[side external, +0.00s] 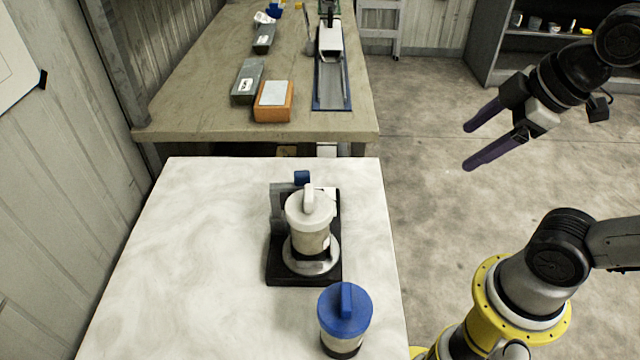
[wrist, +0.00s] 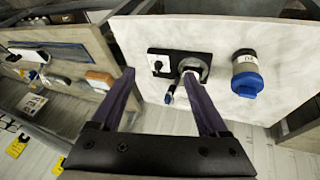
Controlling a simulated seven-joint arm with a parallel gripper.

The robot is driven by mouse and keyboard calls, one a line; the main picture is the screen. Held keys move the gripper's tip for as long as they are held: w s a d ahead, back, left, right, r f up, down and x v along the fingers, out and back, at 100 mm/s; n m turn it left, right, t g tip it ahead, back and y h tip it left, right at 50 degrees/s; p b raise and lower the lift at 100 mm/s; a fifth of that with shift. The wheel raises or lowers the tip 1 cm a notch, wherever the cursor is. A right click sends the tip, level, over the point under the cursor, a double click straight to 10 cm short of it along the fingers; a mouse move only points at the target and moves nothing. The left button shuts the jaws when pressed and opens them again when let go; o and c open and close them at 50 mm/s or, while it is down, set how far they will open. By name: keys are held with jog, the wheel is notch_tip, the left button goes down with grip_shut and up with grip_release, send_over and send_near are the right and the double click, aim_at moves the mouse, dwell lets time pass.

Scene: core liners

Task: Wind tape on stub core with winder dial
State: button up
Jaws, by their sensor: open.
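A black winder base (side external: 275,262) stands on the white marbled table. A core with a white lid and handle (side external: 309,212) sits upright on its round plate. A small blue part (side external: 302,177) shows behind the lid; I cannot tell if it is the dial. A second core with a blue lid (side external: 345,310) stands apart near the table's front right. The wrist view shows the winder base (wrist: 158,53) and the blue-lidded core (wrist: 246,75). My gripper (side external: 466,148) is open and empty, with purple fingers, above and right of the table. I see no separate tape.
The white table (side external: 170,270) is clear on its left side. Behind it a workbench (side external: 190,100) holds an orange block (side external: 273,108), grey boxes and a blue-edged rail tool (side external: 331,85). Floor lies to the right, with a shelf (side external: 540,45) at the back.

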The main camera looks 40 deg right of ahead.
jog(key=w+a+r+n+g, duration=0.1)
jog(key=w+r+n, duration=0.3)
jog(key=w+n, duration=0.55)
jog(key=w+a+f+n+g, duration=0.2)
jog(key=w+f+n, duration=0.25)
jog(key=w, duration=0.35)
jog(key=w+a+f+n+g, duration=0.1)
jog(key=w+a+f+n, duration=0.2)
jog(key=w+n, duration=0.35)
jog(key=shift+m+g, duration=0.25)
jog(key=shift+g, duration=0.65)
jog(key=w+f, duration=0.1)
jog(key=f, duration=0.5)
jog(key=w+a+f, duration=0.1)
jog(key=f, duration=0.6)
jog(key=w+f, duration=0.1)
jog(key=f, duration=0.6)
jog(key=shift+a+f, duration=0.15)
jog(key=shift+a, duration=0.15)
grip_shut()
